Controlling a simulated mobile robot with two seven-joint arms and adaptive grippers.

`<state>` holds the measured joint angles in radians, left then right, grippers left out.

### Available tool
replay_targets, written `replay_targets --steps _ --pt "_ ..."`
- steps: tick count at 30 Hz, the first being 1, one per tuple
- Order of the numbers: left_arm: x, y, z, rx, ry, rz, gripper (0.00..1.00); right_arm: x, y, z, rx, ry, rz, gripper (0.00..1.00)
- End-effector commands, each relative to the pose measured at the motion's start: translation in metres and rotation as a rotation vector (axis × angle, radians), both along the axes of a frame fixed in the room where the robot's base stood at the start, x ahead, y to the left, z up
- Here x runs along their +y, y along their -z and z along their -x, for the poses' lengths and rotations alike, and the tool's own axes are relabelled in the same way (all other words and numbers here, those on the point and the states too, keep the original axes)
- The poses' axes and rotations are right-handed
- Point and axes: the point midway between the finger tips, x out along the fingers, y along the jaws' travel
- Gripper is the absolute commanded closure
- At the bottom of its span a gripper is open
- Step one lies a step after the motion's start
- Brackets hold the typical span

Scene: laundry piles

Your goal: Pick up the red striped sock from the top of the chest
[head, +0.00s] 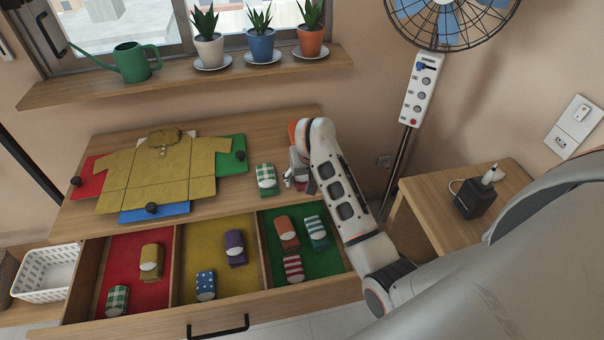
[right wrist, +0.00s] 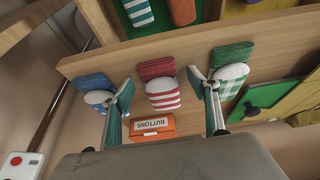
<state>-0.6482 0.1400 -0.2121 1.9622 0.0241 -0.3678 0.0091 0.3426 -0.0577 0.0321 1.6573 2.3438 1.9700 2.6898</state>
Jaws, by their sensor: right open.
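In the right wrist view, the red striped sock (right wrist: 163,94) lies rolled up on the wooden chest top (right wrist: 278,48). My right gripper (right wrist: 160,79) is open, with one finger on each side of this sock and none visibly closed on it. In the head view, my right gripper (head: 298,178) is low over the right end of the chest top (head: 225,205), and its arm hides the sock there. Another red striped sock (head: 293,268) lies in the green drawer compartment. My left gripper is not in view.
A green checked sock (right wrist: 230,78) and a blue sock (right wrist: 98,90) flank the fingers. An orange box marked BUTTONS (right wrist: 152,127) sits behind the sock. The open drawer (head: 218,316) holds several socks. A yellow shirt (head: 160,172) lies left. A side table (head: 425,200) stands right.

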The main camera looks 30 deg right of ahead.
Motion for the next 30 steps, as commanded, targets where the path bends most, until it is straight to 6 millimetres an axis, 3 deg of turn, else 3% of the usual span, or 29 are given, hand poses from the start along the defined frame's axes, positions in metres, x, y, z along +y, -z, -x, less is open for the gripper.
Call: replay_targets --steps 3,7,8,20,30 --pt "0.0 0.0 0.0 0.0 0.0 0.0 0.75 0.0 0.0 0.0 0.0 0.0 0.0 0.4" --pt "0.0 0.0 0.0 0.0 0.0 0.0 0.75 0.0 -0.001 0.0 0.0 0.0 0.0 0.71" --pt "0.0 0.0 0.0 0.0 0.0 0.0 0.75 0.0 -0.001 0.0 0.0 0.0 0.0 0.73" --pt "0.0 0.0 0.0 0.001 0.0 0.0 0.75 0.0 -0.006 0.0 -0.001 0.001 0.0 0.73" --pt "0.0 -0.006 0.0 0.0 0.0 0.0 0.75 0.001 -0.067 -0.001 -0.005 0.002 -0.002 0.73"
